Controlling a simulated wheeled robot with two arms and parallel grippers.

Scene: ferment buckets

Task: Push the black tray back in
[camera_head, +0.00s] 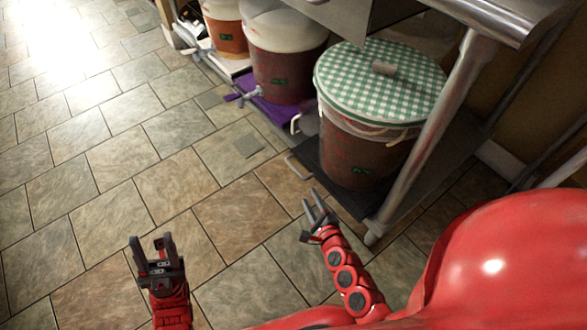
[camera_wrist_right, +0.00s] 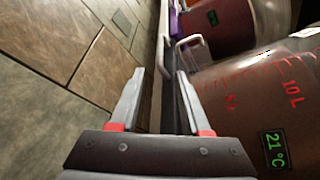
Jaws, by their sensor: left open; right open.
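The black tray (camera_head: 352,202) lies on the floor under the table, sticking out at its front edge. A dark red bucket (camera_head: 357,152) with a green-and-white checked lid (camera_head: 375,80) stands upright on it. The tray has a thin metal handle (camera_head: 297,167) on its front side. My right gripper (camera_head: 317,206) is open, just in front of the tray near its front corner. In the right wrist view the open fingers (camera_wrist_right: 160,74) point along the tray's front; contact cannot be told. My left gripper (camera_head: 153,245) is open and empty over the floor, well left of the tray.
A purple tray (camera_head: 283,110) with a white-lidded bucket (camera_head: 278,60) stands behind the black tray. Further back is a white tray (camera_head: 228,64) with another bucket (camera_head: 226,38). A metal table leg (camera_head: 432,140) stands right beside the tray. The tiled floor at left is clear.

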